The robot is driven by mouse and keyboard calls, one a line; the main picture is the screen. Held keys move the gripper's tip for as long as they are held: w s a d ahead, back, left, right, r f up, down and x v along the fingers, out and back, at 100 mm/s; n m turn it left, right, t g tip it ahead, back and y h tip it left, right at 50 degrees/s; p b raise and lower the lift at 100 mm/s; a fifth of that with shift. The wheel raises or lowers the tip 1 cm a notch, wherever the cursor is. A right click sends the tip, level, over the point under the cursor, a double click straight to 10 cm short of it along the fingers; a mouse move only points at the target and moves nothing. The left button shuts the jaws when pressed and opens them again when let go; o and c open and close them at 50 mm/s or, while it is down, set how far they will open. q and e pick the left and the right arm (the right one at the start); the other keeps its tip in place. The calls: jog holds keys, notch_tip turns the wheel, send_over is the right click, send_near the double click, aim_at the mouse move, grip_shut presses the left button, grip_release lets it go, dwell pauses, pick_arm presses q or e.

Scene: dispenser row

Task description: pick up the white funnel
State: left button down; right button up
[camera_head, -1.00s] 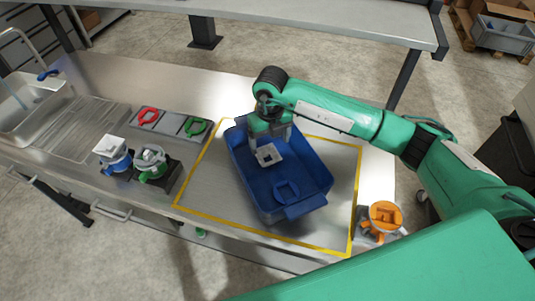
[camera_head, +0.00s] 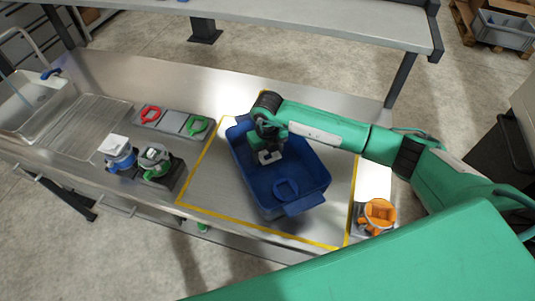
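The white funnel (camera_head: 269,158) appears as a small white, squarish piece with a dark hole, in the far part of the blue bin (camera_head: 306,206). My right gripper (camera_head: 268,148) reaches down into the bin, right over the white piece. Its fingers are mostly hidden by the wrist, so I cannot tell whether they are apart, closed or touching the piece. My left gripper is not in view.
A blue ring-like piece (camera_head: 285,189) lies in the bin's near part. Red (camera_head: 150,114) and green (camera_head: 197,126) pieces lie on a grey rack. Blue (camera_head: 121,157) and green (camera_head: 154,163) dispenser units stand left; an orange one (camera_head: 379,214) stands right. A sink (camera_head: 30,98) is far left.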

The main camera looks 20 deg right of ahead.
jog(key=c, duration=0.5)
jog(key=shift+o, duration=0.2)
jog(key=shift+r, duration=0.1)
